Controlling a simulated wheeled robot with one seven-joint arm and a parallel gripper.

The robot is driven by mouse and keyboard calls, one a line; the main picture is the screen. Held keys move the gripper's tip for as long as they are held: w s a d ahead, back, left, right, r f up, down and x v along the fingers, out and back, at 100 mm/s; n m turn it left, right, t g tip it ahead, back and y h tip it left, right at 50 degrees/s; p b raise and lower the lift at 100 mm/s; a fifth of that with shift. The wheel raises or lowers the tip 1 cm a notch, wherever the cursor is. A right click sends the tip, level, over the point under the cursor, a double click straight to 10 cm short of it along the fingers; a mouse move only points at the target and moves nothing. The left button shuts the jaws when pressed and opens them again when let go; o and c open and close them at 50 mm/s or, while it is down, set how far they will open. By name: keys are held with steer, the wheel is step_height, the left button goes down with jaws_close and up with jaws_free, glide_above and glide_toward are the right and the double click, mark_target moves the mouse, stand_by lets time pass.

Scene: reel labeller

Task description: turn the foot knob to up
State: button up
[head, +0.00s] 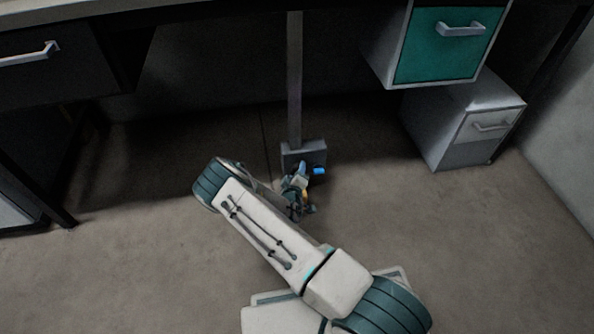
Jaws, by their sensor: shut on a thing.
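A grey box (315,149) sits low at the foot of a thin upright post, near the floor. My gripper (311,171) is at the front face of this box, with small blue parts showing there. It is shut on the foot knob at that face. The knob is mostly hidden by the gripper and too small to make out, so I cannot tell which way it points. My arm reaches in from the lower right and covers the floor in front of the box.
The grey post (294,75) rises from the box to the desk. A teal-fronted drawer (445,45) hangs at upper right, above a grey cabinet (455,145) on the floor. A dark drawer (45,75) is at upper left. The floor (130,260) at left is clear.

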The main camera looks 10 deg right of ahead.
steer(key=shift+d+m+g+y+p, duration=0.1)
steer(key=shift+m+g+y+p, duration=0.2)
steer(key=shift+m+y+p, duration=0.9)
steer(key=shift+d+m+g+y+p, duration=0.1)
steer(key=shift+m+g+y+p, duration=0.4)
steer(key=shift+m, duration=1.2)
steer(key=shift+s, duration=0.1)
steer(key=o, duration=1)
steer(key=shift+c, duration=0.2)
steer(key=shift+r, duration=0.1)
steer(key=p+v, duration=0.5)
steer(key=v, duration=0.8)
steer(key=shift+s, duration=0.45)
steer(key=shift+w, duration=0.1)
